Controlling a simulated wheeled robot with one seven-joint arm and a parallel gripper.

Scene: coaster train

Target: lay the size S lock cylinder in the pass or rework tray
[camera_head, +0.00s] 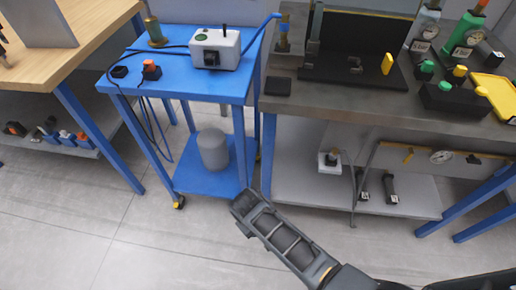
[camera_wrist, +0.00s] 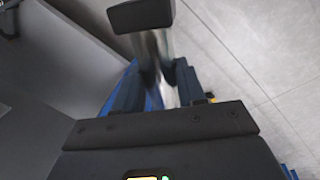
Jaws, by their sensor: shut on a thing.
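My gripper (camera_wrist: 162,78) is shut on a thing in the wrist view. A blurred grey, metal-looking part shows between its dark fingers, with a black block (camera_wrist: 140,15) beyond it. I cannot tell from its look or any mark whether this is the size S lock cylinder. In the head view my arm reaches up from the bottom right, its end just in front of the blue cart; the fingers cannot be made out there. A yellow tray (camera_head: 478,77) lies on the dark bench at the right; I cannot read whether it is pass or rework.
The blue cart (camera_head: 185,85) carries a grey box (camera_head: 215,48) with cables. A wooden table (camera_head: 85,40) stands left. Floor is open in front.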

